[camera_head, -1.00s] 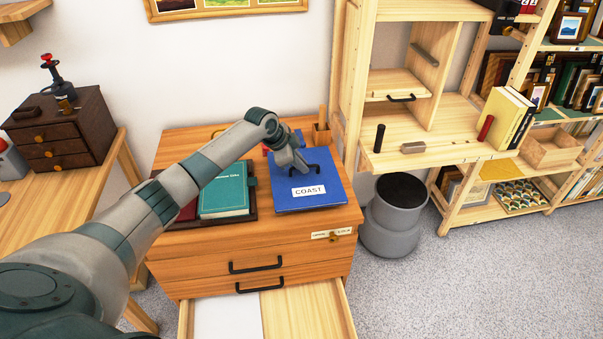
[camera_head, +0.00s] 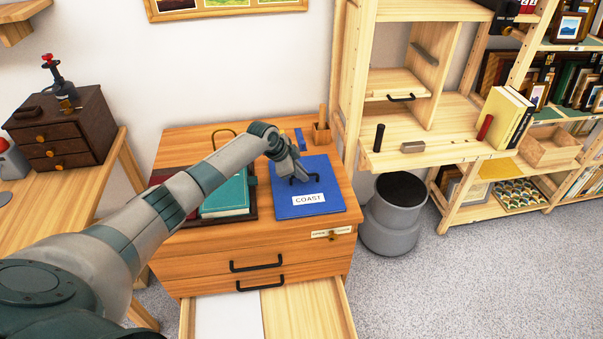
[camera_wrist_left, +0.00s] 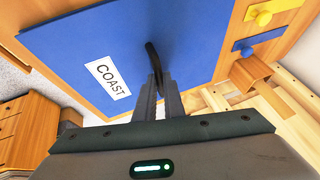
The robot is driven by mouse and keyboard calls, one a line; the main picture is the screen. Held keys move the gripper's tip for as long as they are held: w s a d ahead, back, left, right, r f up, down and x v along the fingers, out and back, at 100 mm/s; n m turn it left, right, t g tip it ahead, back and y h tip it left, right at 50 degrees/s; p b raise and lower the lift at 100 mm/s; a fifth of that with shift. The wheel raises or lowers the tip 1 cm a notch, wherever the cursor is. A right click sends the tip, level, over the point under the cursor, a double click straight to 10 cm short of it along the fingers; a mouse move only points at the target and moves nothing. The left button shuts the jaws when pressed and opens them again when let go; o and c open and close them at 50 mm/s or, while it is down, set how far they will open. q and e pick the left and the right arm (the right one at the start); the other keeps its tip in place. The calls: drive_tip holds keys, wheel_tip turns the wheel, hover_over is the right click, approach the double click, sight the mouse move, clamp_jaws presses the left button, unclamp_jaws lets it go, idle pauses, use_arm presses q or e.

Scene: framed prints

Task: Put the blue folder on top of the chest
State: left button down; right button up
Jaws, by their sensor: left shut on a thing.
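The blue folder (camera_head: 287,202) has a white label reading COAST and a black handle (camera_head: 310,178). It lies flat at the right part of the wooden chest's top, and I see no clear gap under it. The chest (camera_head: 190,268) has drawers with black handles. My left gripper (camera_head: 299,177) is shut on the folder's black handle. In the left wrist view the fingers (camera_wrist_left: 158,88) close on that handle, with the blue folder (camera_wrist_left: 195,40) beneath. My right gripper is not in view.
A teal book (camera_head: 228,197) lies in a dark tray left of the folder. A small wooden holder (camera_head: 321,133) stands behind it. The chest's bottom drawer (camera_head: 310,312) is pulled open. A grey bin (camera_head: 392,235) and shelving stand to the right.

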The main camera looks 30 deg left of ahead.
use_arm(q)
drive_tip(key=c, duration=1.8)
unclamp_jaws()
drive_tip(key=shift+c, duration=0.2)
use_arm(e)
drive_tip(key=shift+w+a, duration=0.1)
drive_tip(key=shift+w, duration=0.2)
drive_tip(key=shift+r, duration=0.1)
